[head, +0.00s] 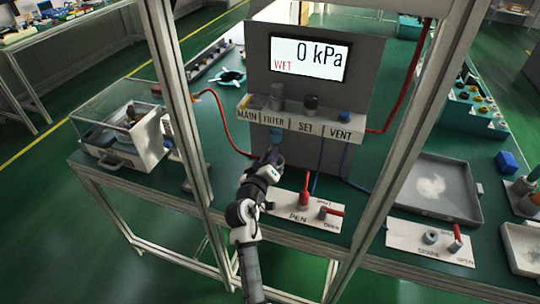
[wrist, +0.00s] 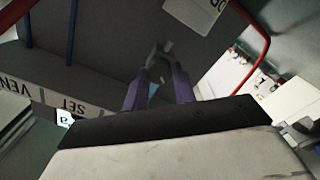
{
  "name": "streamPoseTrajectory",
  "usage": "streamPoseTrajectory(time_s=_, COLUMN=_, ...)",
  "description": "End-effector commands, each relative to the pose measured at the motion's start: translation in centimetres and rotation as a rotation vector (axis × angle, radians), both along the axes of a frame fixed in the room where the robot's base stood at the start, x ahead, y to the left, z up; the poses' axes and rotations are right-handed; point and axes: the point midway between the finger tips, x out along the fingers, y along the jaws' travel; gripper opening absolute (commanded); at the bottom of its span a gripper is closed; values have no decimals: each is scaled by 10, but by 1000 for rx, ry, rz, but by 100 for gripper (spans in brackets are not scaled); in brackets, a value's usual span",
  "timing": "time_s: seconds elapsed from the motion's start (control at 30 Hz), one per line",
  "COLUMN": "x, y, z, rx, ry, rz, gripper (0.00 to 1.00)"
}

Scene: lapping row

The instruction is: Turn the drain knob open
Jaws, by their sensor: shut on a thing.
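A small blue piece (head: 276,134), which looks like the drain knob, hangs under the shelf below the FILTER label. My gripper (head: 274,157) reaches up from below, its tips right at this piece. In the wrist view my gripper (wrist: 160,52) points away from the camera, its two purple-grey fingers close together on something small. A bluish patch (wrist: 154,89) shows between the fingers. The knob's marks and turn angle cannot be read.
The grey panel (head: 350,100) reads 0 kPa and WET. Below it, plates with red levers stand on the green bench: a PEN plate (head: 290,212) right of my gripper and a SPARE plate (head: 408,236). Frame posts (head: 180,100) flank the arm. Red hoses (head: 222,112) run beside the panel.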

Motion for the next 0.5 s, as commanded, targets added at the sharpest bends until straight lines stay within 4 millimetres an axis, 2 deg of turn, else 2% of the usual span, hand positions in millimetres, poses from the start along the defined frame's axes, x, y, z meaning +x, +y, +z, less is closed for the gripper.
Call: streamPoseTrajectory(time_s=0.5, x=0, y=1, z=-1, rx=-93, ry=32, rz=1, gripper=4)
